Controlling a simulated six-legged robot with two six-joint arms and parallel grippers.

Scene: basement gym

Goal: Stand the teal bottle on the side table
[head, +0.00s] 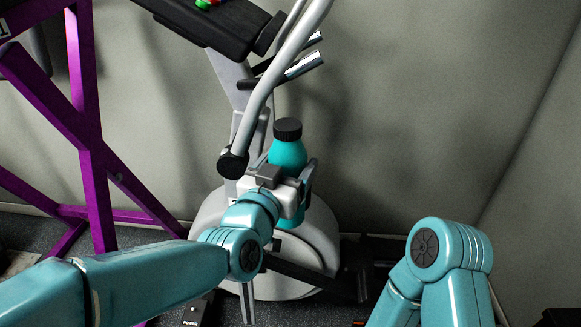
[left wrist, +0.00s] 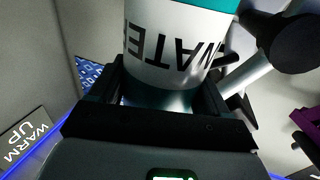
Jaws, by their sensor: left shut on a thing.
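The teal bottle (head: 287,152) has a black cap and stands upright in my left gripper (head: 290,187), in front of the exercise bike. Its teal lower part shows below the fingers. In the left wrist view the bottle (left wrist: 178,45) shows a white band with dark "WATER" lettering, between the two dark fingers of the left gripper (left wrist: 165,95). I cannot tell whether the bottle touches the bike. My right arm shows at lower right, but its gripper is out of frame. I see no side table in either view.
The grey exercise bike (head: 222,205) stands close behind and beside the bottle, its handlebar (head: 258,95) rising just left of the cap. A purple frame (head: 88,130) stands at left. A bare grey wall (head: 430,110) fills the right. A "WARM UP" sign (left wrist: 25,138) shows in the left wrist view.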

